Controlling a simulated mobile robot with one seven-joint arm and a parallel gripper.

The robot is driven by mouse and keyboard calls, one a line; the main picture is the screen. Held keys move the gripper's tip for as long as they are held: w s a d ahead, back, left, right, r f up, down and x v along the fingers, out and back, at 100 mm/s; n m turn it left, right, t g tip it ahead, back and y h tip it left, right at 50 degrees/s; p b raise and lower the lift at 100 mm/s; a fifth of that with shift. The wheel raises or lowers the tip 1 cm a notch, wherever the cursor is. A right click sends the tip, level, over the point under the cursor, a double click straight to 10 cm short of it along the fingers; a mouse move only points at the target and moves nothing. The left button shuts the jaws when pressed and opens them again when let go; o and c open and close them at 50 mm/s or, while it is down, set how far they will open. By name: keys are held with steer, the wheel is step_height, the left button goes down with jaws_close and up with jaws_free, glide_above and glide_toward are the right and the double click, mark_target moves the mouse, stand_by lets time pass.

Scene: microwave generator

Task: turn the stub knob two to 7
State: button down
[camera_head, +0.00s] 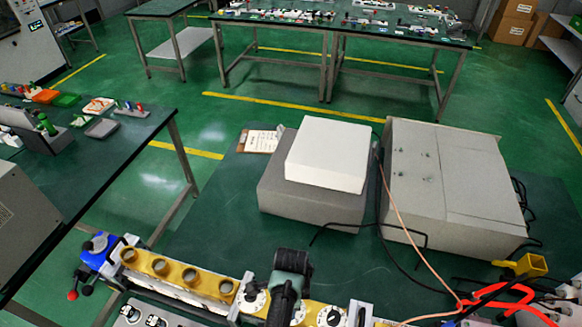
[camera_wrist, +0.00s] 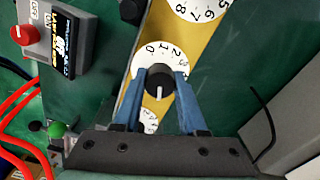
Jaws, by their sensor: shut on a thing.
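In the wrist view, a round black stub knob (camera_wrist: 160,77) sits on a white numbered dial (camera_wrist: 146,56) on a brass bar (camera_wrist: 195,48). My gripper (camera_wrist: 160,82) has its two blue fingers on either side of the knob, shut on it. A white pointer line on the knob faces down in the picture, toward my palm. Numerals 0 to 2 show above the knob; other numerals are hidden by the fingers. In the head view, my gripper (camera_head: 287,290) is over the brass bar (camera_head: 180,272) and hides the held knob. I cannot tell which number the knob has.
More dials lie along the bar, above (camera_wrist: 203,8) and below (camera_wrist: 150,121) the held knob in the wrist view. A grey box with a red button (camera_wrist: 24,34) and red cables (camera_wrist: 18,125) are at left. A white box (camera_head: 328,154) and grey cabinet (camera_head: 450,180) stand behind.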

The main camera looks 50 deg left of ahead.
steer(key=shift+m, duration=0.3)
steer(key=shift+c, duration=2.3)
jaws_free()
steer(key=shift+r, duration=0.15)
step_height(320, 180, up, 13)
steer(key=b, duration=0.1)
